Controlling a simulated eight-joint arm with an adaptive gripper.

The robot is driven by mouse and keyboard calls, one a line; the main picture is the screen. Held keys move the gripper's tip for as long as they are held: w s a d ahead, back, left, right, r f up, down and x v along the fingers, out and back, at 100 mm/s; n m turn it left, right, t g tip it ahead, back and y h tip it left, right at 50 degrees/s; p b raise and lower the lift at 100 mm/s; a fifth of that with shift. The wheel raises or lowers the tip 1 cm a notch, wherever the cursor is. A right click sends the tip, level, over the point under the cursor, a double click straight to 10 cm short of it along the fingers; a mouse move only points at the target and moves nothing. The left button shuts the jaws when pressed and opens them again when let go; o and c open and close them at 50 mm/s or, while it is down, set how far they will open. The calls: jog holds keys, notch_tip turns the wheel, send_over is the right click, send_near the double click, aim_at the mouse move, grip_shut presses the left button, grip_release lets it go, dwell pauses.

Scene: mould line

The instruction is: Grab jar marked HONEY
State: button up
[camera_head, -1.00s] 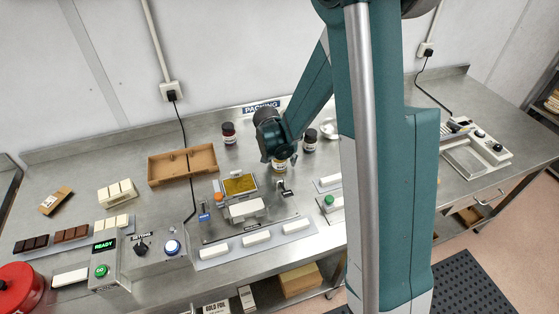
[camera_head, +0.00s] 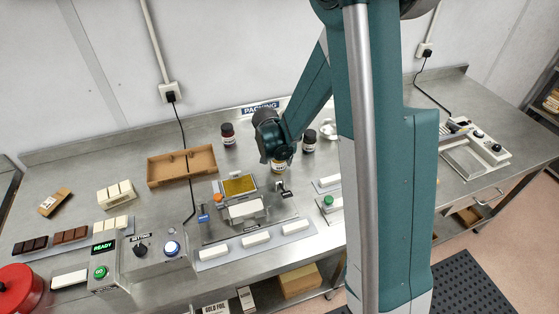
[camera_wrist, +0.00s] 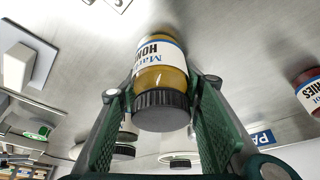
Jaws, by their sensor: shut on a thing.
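The honey jar (camera_wrist: 162,72) has amber contents, a dark ridged lid and a white label whose visible letters read "HON". In the wrist view it sits between the two green fingers of my gripper (camera_wrist: 160,115), which is shut on it. In the head view the honey jar (camera_head: 279,167) shows just below my wrist, partly hidden by it. From these views I cannot tell whether the jar touches the bench.
A dark-lidded jar (camera_head: 228,134) stands to the left and another jar (camera_head: 309,141) to the right. A wooden tray (camera_head: 182,165) lies at left. The press station (camera_head: 240,186) with white bars is close in front. The wrist view shows a red jar (camera_wrist: 309,92) at right.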

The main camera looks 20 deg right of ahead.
jog(key=shift+r, duration=0.1)
jog(key=shift+r, duration=4.9)
